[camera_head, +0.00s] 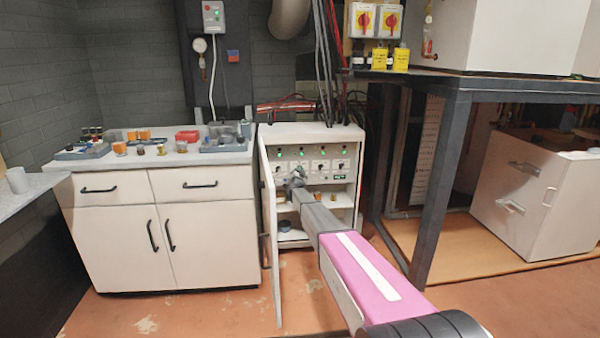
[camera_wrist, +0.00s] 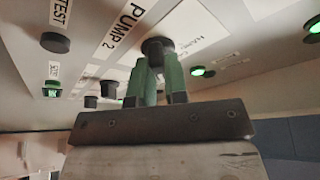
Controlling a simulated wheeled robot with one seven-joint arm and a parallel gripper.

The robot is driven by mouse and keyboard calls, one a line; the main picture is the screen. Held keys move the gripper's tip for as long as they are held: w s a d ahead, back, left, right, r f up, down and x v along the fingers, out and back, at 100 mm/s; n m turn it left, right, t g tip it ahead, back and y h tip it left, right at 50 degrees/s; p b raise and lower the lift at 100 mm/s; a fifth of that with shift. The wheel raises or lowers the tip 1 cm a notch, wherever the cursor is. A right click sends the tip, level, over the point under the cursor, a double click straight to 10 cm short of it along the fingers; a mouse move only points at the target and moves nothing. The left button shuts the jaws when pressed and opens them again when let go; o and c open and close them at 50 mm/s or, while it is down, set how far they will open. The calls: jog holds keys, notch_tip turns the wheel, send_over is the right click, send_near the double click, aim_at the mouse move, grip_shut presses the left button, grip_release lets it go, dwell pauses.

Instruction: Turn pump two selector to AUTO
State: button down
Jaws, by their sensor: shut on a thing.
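In the wrist view, the pump two selector (camera_wrist: 157,46) is a dark round knob on the white panel beside the "PUMP 2" label. My gripper (camera_wrist: 158,68) has green fingers that are shut on this knob from below in the picture. The fingers hide part of the knob, and I cannot read which position it points to. In the head view, my gripper (camera_head: 297,177) reaches to the left half of the control panel (camera_head: 318,152) inside the open white cabinet, and covers the selector there.
The cabinet door (camera_head: 270,225) stands open just left of my arm. Other dark knobs (camera_wrist: 55,42) and green lamps (camera_wrist: 198,72) are close around the held knob. A shelf (camera_head: 335,200) lies below the panel. A dark metal table leg (camera_head: 440,180) stands to the right.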

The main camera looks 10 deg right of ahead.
jog(key=shift+m+g+h, duration=0.3)
jog(key=shift+m, duration=0.6)
jog(key=c, duration=1.1)
grip_release()
jog(key=shift+c, duration=0.2)
jog(key=v, duration=1.1)
jog(key=shift+d, duration=0.1)
jog(key=s+d+n+g+y, duration=0.1)
jog(key=s+n+g, duration=0.3)
jog(key=s, duration=1.8)
jog(key=s+d+f+n+g+y, duration=0.1)
jog(key=s+n+g+y, duration=0.2)
jog(key=s+g, duration=0.6)
jog(key=s+d+f+n+g+y, duration=0.1)
jog(key=s+n+g, duration=0.5)
jog(key=s, duration=3)
jog(key=shift+g+y, duration=0.5)
jog(key=shift+y, duration=0.1)
